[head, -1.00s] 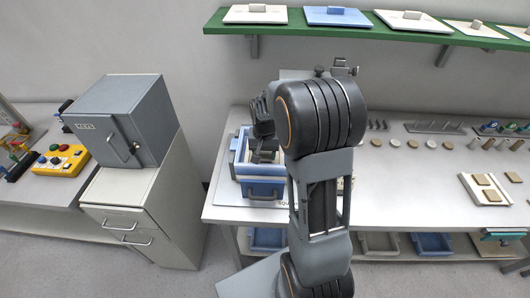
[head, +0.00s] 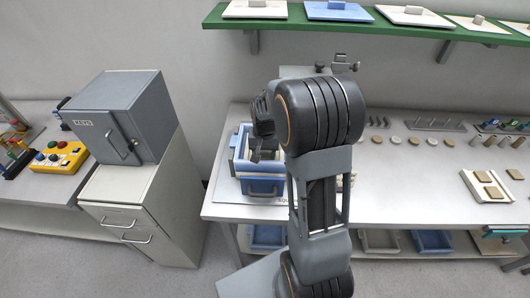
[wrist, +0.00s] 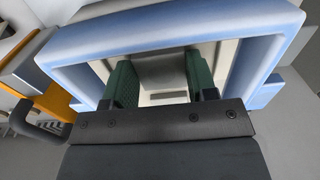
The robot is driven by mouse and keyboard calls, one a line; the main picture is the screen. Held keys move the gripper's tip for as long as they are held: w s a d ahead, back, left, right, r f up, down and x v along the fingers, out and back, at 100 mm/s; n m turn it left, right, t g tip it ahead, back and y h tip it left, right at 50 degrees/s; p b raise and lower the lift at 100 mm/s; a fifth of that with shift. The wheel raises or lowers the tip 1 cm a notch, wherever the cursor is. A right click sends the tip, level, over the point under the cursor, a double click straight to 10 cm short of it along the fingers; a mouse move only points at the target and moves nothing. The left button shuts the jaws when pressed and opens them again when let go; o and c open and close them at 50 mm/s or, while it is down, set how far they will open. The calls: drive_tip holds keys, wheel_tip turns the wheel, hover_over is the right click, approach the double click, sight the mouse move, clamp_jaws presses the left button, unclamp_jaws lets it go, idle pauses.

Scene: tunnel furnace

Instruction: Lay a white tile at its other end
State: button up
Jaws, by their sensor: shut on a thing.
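My gripper (head: 264,148) is over a blue and white open-topped box-like frame (head: 262,187) on the left end of the long bench. In the wrist view its green fingers (wrist: 162,84) point into the opening of the blue-rimmed frame (wrist: 180,30). They are shut on a grey block (wrist: 163,68) between them. A pale strip (wrist: 165,97) shows just below the block; I cannot tell whether it is a white tile. My own arm hides part of the bench and the frame's right side in the head view.
A green shelf (head: 350,23) with several white and blue knobbed plates hangs above the bench. Small discs and a white tray (head: 470,190) lie on the bench's right part.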

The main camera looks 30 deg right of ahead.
drive_tip(key=shift+f, duration=0.1)
drive_tip(key=o, duration=1)
wheel_tip(320, 180, up, 14)
drive_tip(key=shift+b, duration=0.35)
drive_tip(key=shift+f, duration=0.1)
